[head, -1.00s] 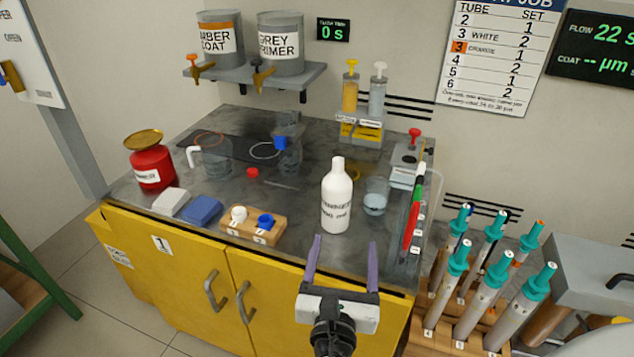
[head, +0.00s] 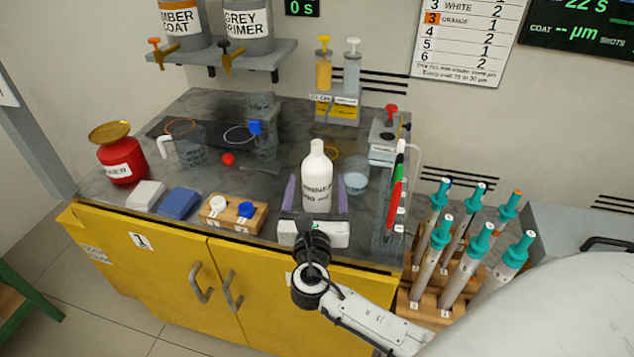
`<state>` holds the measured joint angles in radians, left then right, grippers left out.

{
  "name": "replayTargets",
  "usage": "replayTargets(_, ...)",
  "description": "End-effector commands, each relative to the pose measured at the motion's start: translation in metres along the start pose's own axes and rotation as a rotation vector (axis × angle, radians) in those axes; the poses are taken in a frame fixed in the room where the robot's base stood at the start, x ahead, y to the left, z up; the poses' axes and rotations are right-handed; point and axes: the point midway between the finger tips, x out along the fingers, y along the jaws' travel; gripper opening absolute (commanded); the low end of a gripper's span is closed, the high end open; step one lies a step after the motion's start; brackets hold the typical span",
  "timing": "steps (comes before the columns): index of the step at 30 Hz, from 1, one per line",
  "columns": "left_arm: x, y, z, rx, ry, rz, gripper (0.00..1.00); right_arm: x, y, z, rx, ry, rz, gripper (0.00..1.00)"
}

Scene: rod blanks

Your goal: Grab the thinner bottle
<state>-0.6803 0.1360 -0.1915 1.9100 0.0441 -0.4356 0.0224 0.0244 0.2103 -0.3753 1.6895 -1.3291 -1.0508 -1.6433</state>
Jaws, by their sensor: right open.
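The white thinner bottle (head: 317,180) stands upright on the grey bench top near its front edge. My right gripper (head: 317,192) is open, with one purple finger on each side of the bottle's lower body. I cannot tell whether the fingers touch it. My left gripper is not in view.
A glass beaker (head: 356,178) stands close to the bottle's right. A rack with red and green pens (head: 396,190) is further right. A wooden block with caps (head: 233,214) sits to the left, beside a blue sponge (head: 179,203). A red can (head: 120,160) stands far left.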

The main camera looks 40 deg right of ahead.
Motion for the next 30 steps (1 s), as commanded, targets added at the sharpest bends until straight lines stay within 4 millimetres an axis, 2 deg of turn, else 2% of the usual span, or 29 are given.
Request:
replayTargets(6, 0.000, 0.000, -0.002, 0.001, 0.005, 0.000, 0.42, 0.001, 0.000, 0.000, 0.001, 0.000, 0.000, 0.73)
replayTargets(8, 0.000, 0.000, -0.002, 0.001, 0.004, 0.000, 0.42, 0.001, 0.000, 0.000, 0.001, 0.000, 0.000, 0.64)
replayTargets(15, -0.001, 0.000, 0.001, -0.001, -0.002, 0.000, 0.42, 0.001, 0.000, 0.000, 0.001, 0.000, 0.000, 0.24)
replayTargets(17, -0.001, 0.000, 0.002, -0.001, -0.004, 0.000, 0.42, 0.001, 0.000, 0.002, 0.002, -0.004, 0.000, 0.16)
replayTargets(25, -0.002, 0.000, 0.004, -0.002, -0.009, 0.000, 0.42, 0.001, 0.000, 0.007, 0.003, -0.004, 0.000, 0.16)
replayTargets(30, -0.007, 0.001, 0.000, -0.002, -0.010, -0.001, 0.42, 0.001, 0.000, 0.035, 0.008, -0.007, 0.000, 0.16)
